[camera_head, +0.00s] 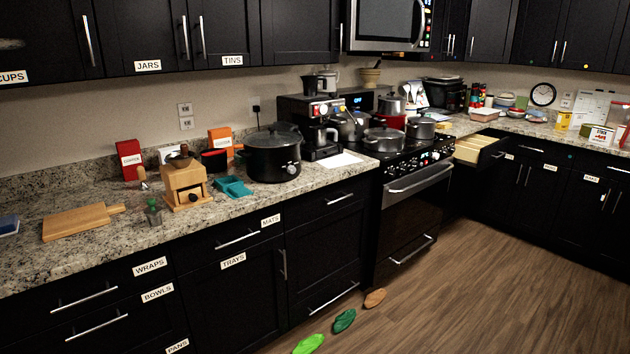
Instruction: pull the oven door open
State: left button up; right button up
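The oven is a black range in the counter run, right of the picture's middle. Its dark oven door (410,212) looks shut, flush with the front. A silvery bar, the oven door handle (421,180), crosses the top of the door below a row of knobs. A second bar handle (411,250) sits lower on the front. Neither of my grippers shows in the head view.
Pots, including a grey stockpot (384,140), crowd the stovetop. A light wood drawer (478,149) stands open right of the oven. Green and tan slipper-like items (344,321) lie on the floor left of the oven. The wood floor (480,290) before it is clear.

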aim_at(410, 205)
jog(key=i+l+z, duration=0.1)
jog(key=i+z, duration=0.3)
jog(key=i, duration=0.2)
jog(key=i+j+z, duration=0.1)
jog(key=i+z, duration=0.3)
jog(key=i, duration=0.25)
jog(key=i+j+z, duration=0.25)
jog(key=i+z, duration=0.15)
jog(key=i, duration=0.2)
